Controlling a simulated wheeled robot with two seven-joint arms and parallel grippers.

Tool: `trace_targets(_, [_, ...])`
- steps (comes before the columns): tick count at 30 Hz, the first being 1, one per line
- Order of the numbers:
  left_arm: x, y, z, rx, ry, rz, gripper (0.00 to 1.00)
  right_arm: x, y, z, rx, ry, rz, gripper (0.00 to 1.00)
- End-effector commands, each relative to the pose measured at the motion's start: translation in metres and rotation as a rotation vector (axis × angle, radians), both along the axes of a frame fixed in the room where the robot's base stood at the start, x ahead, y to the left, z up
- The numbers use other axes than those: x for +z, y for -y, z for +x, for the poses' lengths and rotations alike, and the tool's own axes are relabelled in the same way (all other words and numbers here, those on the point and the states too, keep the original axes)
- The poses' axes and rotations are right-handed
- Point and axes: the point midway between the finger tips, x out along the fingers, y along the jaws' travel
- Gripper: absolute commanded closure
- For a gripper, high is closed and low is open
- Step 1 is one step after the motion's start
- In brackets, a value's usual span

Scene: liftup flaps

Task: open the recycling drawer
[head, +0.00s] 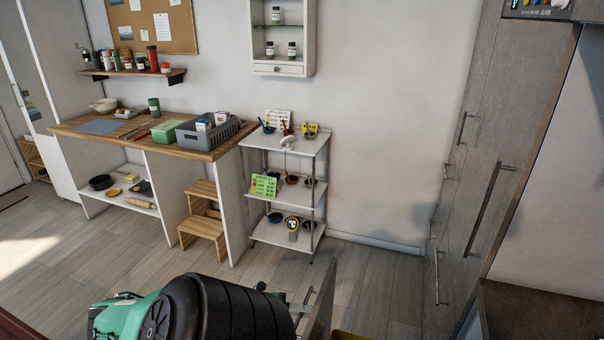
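A grey panel (322,302) stands edge-on at the bottom centre, with a bar handle (309,296) on its left face. It looks like a drawer front, and its lower part is cut off by the frame. My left arm comes in along the bottom, green and black. Its gripper (299,308) is at the handle, mostly hidden behind the black forearm; I cannot tell whether its fingers are closed on the handle. My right gripper is not in view.
Tall grey cabinets (492,130) with long bar handles stand at the right. A white shelf cart (287,190) and a wooden-topped workbench (190,146) with a step stool (203,215) stand along the back wall. The floor (375,285) between the panel and cabinets is clear.

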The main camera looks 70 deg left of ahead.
Motion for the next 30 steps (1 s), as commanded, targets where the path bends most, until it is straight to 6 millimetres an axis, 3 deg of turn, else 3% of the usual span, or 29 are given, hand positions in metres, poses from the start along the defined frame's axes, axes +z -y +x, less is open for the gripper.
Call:
trace_targets(8, [0.000,-0.004,-0.013,0.000,-0.002,0.000,0.80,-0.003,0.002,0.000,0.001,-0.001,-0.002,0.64])
trace_targets(21, [0.016,-0.033,-0.098,0.001,-0.003,0.000,0.80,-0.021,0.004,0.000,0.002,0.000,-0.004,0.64])
trace_targets(30, [0.024,-0.043,-0.127,0.000,0.000,0.000,0.80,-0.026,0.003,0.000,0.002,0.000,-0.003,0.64])
